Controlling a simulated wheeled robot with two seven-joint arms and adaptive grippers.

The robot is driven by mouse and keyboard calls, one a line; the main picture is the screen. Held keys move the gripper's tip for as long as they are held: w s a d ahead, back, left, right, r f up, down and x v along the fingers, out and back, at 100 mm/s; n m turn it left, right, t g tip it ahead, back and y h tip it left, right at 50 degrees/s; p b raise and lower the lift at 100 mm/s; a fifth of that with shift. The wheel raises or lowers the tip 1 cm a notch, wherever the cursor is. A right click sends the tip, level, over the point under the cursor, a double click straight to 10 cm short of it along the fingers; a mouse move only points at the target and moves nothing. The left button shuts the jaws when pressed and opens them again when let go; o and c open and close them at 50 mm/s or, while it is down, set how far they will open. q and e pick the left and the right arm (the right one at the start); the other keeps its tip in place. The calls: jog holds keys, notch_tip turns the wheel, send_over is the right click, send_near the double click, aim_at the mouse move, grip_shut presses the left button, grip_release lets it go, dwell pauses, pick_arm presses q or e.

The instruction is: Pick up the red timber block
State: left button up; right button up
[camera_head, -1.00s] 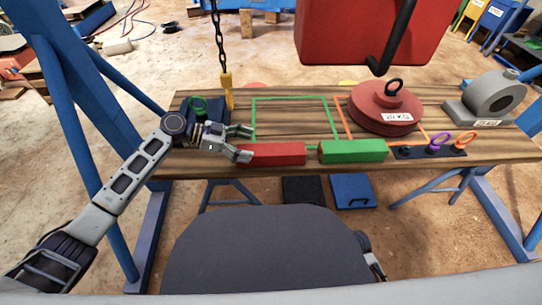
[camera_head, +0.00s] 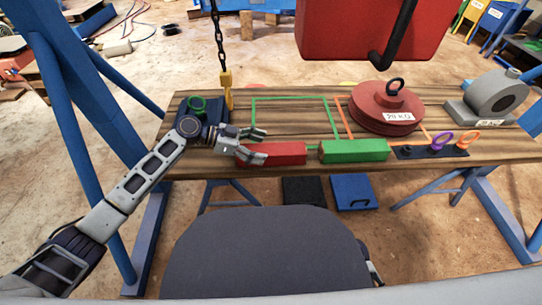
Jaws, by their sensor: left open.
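The red timber block (camera_head: 280,154) lies on the wooden table (camera_head: 215,165) near its front edge, just left of the green timber block (camera_head: 354,150). My left gripper (camera_head: 264,146) is open at the left end of the red block. One finger is behind the block and the other covers part of its left end. Whether the fingers touch it, I cannot tell. My right gripper does not show.
A dark strip with purple and orange rings (camera_head: 443,141) lies at the front right. A chain with a yellow hook (camera_head: 226,85) hangs behind my left gripper. A red box (camera_head: 355,35) is above the table.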

aim_at(271, 154)
pick_arm(q)
jog(key=shift+b+x, duration=0.35)
jog(key=shift+x, duration=1.15)
jog(key=shift+c, duration=0.4)
jog(key=c, duration=1.4)
